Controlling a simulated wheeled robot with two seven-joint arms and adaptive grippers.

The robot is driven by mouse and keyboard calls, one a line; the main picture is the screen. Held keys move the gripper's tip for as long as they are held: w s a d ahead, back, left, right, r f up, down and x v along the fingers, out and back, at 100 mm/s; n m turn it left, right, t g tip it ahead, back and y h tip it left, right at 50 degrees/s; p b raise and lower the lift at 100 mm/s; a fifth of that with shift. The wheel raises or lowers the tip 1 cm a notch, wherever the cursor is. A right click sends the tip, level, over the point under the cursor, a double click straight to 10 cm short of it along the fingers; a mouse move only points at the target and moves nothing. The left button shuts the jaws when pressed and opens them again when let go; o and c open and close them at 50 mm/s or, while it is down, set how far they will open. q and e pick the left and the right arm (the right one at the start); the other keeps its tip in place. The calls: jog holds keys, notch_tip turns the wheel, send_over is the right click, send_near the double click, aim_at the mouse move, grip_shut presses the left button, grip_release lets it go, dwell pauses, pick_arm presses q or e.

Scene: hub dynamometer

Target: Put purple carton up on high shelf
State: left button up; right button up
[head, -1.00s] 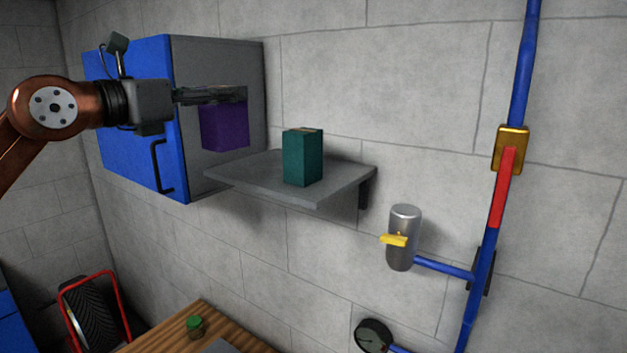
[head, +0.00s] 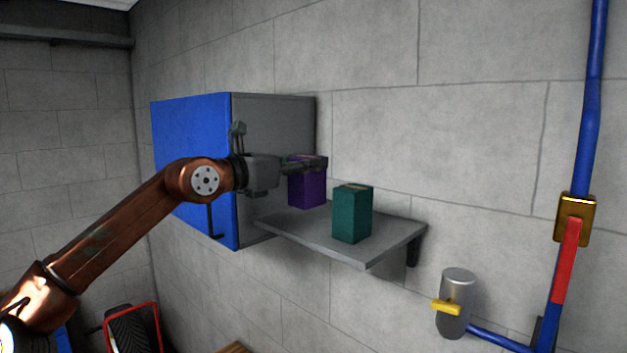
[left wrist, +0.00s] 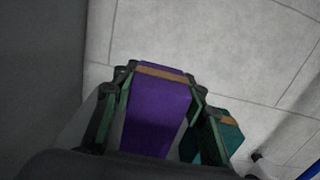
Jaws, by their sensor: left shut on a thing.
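The purple carton (head: 307,188) is upright at the left rear part of the grey wall shelf (head: 386,243). My left gripper (head: 316,163) is shut on its upper part, coming in from the left. In the left wrist view the carton (left wrist: 158,112), with a tan strip across its top edge, sits between the two fingers (left wrist: 158,90). I cannot tell whether its bottom touches the shelf or hangs just above it. My right gripper is not in view.
A teal carton (head: 352,216) stands on the shelf, right of the purple one, close to it. A blue-doored grey cabinet (head: 190,150) is on the wall at left. A silver canister (head: 456,300) and blue pipe (head: 589,120) are at right. The shelf's right end is bare.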

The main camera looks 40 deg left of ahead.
aim_at(312, 185)
pick_arm(q)
jog(key=shift+w+a+f, duration=0.1)
jog(key=shift+w+f, duration=0.45)
jog(key=shift+f, duration=0.15)
jog(key=f, duration=0.2)
jog(key=w+f, duration=0.1)
jog(key=shift+f, duration=0.55)
jog(key=shift+f+b, duration=0.15)
jog(key=shift+b, duration=0.15)
jog(key=o, duration=1.2)
jog(key=shift+o, duration=0.2)
